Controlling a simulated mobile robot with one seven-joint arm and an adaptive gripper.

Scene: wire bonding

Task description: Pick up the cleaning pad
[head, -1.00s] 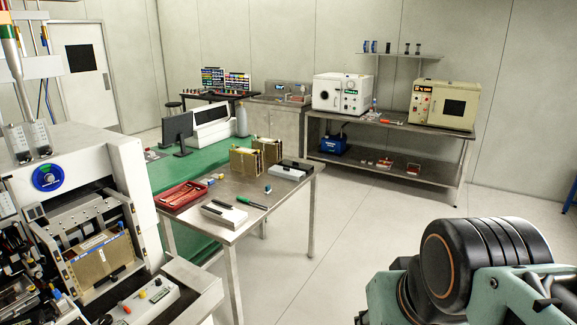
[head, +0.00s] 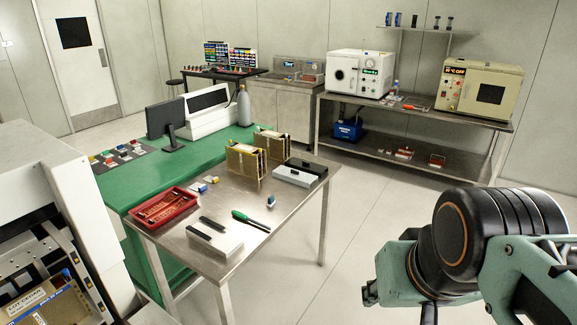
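I cannot tell for certain which item is the cleaning pad. On the steel table (head: 165,238) lie small pieces that are too small to identify: a yellow-and-blue one (head: 212,180), a blue one (head: 198,187) and a white-and-teal one (head: 271,201). My arm fills the lower right of the head view, with black joint rings and pale green links. My gripper's fingers do not show, and nothing on the steel table is touched by my arm.
A white machine (head: 75,190) stands at left, a bench with ovens (head: 357,75) at the back right. Floor right of the table is clear.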

